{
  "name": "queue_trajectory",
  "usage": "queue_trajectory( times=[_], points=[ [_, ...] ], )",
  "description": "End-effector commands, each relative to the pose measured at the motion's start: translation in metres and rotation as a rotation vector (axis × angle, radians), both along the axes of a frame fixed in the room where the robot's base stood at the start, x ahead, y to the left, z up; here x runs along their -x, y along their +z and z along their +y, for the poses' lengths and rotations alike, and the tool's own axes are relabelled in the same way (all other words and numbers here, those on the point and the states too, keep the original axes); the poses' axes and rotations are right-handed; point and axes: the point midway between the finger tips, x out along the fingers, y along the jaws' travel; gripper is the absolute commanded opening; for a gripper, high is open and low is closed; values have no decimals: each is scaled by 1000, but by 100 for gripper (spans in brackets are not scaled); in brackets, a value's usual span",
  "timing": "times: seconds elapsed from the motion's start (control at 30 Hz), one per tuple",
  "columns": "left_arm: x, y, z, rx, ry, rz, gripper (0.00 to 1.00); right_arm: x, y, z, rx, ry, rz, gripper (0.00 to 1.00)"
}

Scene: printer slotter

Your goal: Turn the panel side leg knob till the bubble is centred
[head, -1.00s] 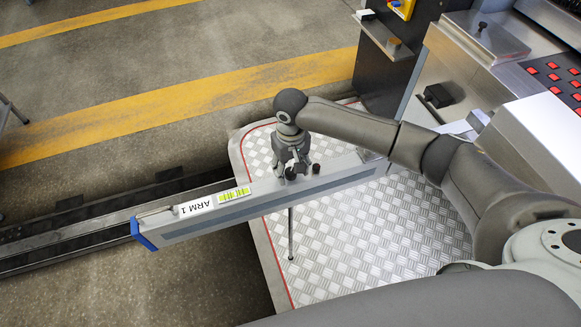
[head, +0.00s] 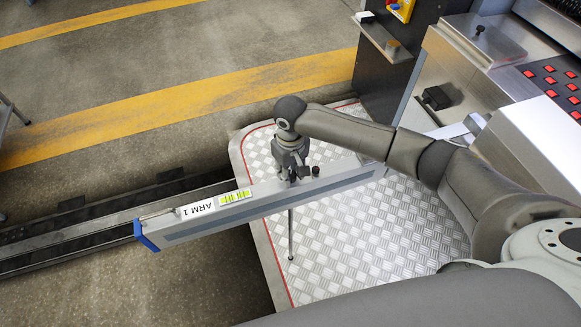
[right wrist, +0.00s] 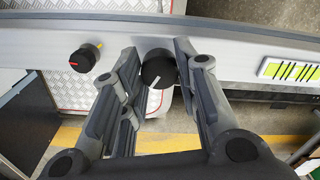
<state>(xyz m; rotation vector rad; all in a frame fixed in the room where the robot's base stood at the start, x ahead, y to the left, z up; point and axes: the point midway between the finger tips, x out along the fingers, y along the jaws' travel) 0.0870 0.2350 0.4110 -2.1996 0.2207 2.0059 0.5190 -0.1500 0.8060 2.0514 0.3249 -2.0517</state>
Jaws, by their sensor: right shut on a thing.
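The long grey bar labelled ARM 1 (head: 270,205) runs across the head view, with a thin leg (head: 291,238) reaching down from it to the plate. My right gripper (head: 292,172) is over the bar's top. In the right wrist view, it is shut on a black knob with a white mark (right wrist: 158,74), a finger on each side. A second black knob with red and yellow marks (right wrist: 83,60) stands free beside it; it also shows in the head view (head: 316,171). A yellow-green strip with dark bars (head: 236,196) lies by the label; I cannot make out a bubble. My left gripper is not in view.
A checkered metal plate (head: 350,235) with a red edge line lies under the bar. A machine panel with red buttons (head: 553,80) stands at the right. A dark floor rail (head: 90,235) is at the left. The floor beyond the plate is clear.

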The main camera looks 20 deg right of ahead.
Motion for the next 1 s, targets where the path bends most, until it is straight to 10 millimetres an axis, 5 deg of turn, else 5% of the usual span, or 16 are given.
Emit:
queue_trajectory(
  times=[0.2,0.67,0.7,0.87,1.0],
  points=[
    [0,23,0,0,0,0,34,1,4,0,-1,176,1,5],
    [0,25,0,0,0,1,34,0,1,0,-1,245,-1,5],
    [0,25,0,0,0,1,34,0,1,1,-1,245,-1,32],
    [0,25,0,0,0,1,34,0,1,0,0,244,-1,51],
    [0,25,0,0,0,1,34,0,0,0,0,244,0,51]
  ],
)
